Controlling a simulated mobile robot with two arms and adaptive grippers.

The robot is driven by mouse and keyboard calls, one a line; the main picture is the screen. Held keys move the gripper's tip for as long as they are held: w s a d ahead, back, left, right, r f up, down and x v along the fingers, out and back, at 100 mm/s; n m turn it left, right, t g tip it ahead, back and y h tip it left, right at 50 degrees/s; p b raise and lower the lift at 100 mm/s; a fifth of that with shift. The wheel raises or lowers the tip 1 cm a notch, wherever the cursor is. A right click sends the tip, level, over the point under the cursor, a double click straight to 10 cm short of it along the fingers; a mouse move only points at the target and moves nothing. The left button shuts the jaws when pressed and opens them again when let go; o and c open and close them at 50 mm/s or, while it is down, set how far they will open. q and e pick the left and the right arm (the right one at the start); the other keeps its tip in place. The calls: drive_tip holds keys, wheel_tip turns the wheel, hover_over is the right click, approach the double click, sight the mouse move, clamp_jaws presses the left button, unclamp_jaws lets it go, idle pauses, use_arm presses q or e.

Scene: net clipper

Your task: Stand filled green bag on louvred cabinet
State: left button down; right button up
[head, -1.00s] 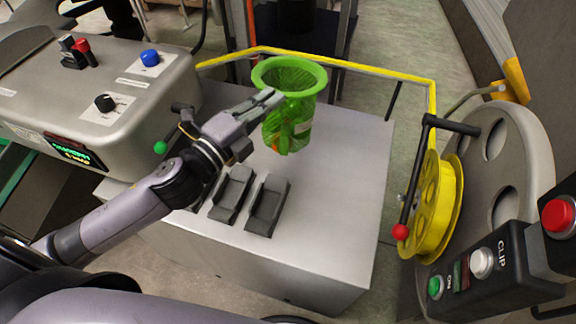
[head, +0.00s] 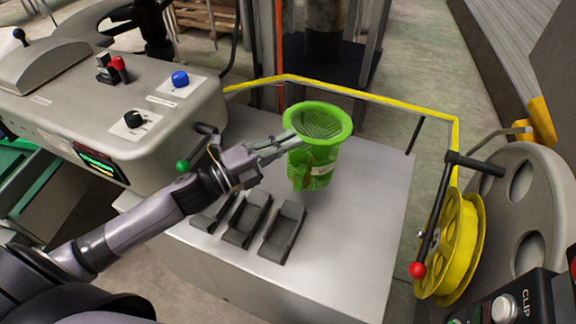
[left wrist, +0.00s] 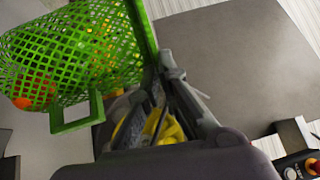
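The filled green bag (head: 322,165) is a mesh tube with a wide round rim and orange and green contents. It is upright in the head view, over the pale metal machine top; whether its base touches cannot be told. It also fills the upper left of the left wrist view (left wrist: 75,55). My left gripper (head: 290,145) is at the bag's left side just under the rim, its fingers closed on it; the fingers show in the left wrist view (left wrist: 165,105). My right gripper is out of view. I cannot identify the louvred cabinet for certain; a ribbed grey surface (head: 500,35) stands at the upper right.
A yellow rail (head: 370,97) borders the machine top (head: 370,220). Dark pedal-like blocks (head: 283,232) lie in front of the bag. A control box (head: 60,100) stands left, a yellow reel (head: 455,245) right. Floor (head: 430,60) shows behind the rail.

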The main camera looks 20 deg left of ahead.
use_arm(q)
wheel_tip(320, 180, down, 7)
drive_tip(key=shift+r, duration=0.2)
drive_tip(key=c, duration=2.2)
unclamp_jaws()
drive_tip(key=shift+f, duration=0.15)
drive_tip(key=shift+c, duration=0.2)
drive_tip(key=o, duration=0.4)
drive_tip(key=shift+o, duration=0.2)
drive_tip(key=shift+s+a+f+b, duration=0.1)
drive_tip(key=shift+s+a+b, duration=0.25)
drive_tip(key=shift+s+b, duration=0.1)
drive_tip(key=b, duration=0.1)
approach(299, 159)
drive_tip(key=shift+v, duration=2.65)
